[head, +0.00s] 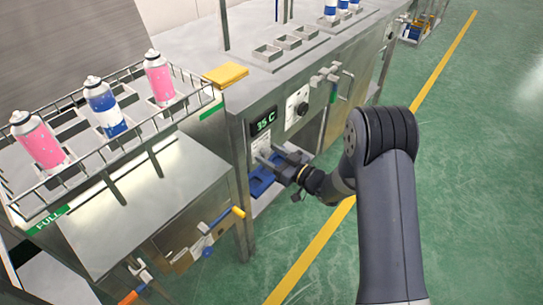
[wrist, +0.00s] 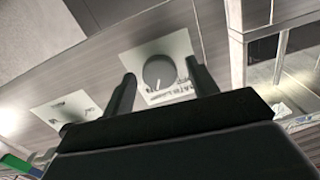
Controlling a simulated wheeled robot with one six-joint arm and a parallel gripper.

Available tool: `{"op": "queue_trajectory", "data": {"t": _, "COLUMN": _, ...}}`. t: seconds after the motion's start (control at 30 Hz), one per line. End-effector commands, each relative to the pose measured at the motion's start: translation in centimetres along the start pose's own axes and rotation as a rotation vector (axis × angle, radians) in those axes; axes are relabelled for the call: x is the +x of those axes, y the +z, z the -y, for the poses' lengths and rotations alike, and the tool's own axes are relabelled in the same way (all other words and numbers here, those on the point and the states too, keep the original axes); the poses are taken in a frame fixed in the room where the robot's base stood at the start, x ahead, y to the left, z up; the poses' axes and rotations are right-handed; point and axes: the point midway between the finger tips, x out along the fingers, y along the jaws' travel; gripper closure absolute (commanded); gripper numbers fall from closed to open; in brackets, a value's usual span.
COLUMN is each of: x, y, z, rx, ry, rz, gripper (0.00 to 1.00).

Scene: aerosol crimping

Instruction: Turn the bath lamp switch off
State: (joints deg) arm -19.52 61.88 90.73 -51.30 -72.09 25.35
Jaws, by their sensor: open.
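My gripper (head: 271,155) is open and empty, in front of the bath bench's front panel. In the wrist view its two dark fingers (wrist: 160,72) stand apart, with a white plate bearing a round grey dial (wrist: 158,70) seen between them; I cannot tell if they touch it. A second white plate (wrist: 60,107) lies to the left in the wrist view, partly hidden by my gripper. In the head view a pale plate (head: 261,142) sits below the display, beside my fingers.
A green "35 C" display (head: 264,121) is on the panel. A blue tray (head: 262,182) sits below my gripper. A wire rack (head: 125,146) with pink and blue cans stands at left. A valve pipe (head: 332,90) sticks out at right. Green floor (head: 470,190) is clear.

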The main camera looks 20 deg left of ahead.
Motion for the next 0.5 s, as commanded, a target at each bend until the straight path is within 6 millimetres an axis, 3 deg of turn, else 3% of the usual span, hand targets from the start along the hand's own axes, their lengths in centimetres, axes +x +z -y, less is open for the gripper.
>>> {"op": "queue_trajectory", "data": {"t": 0.2, "x": 0.04, "y": 0.01, "z": 0.00, "rx": 0.000, "ry": 0.000, "rz": 0.000, "gripper": 0.45}}
{"op": "queue_trajectory", "data": {"t": 0.5, "x": 0.02, "y": 0.02, "z": 0.01, "rx": 0.000, "ry": 0.000, "rz": 0.001, "gripper": 0.68}}
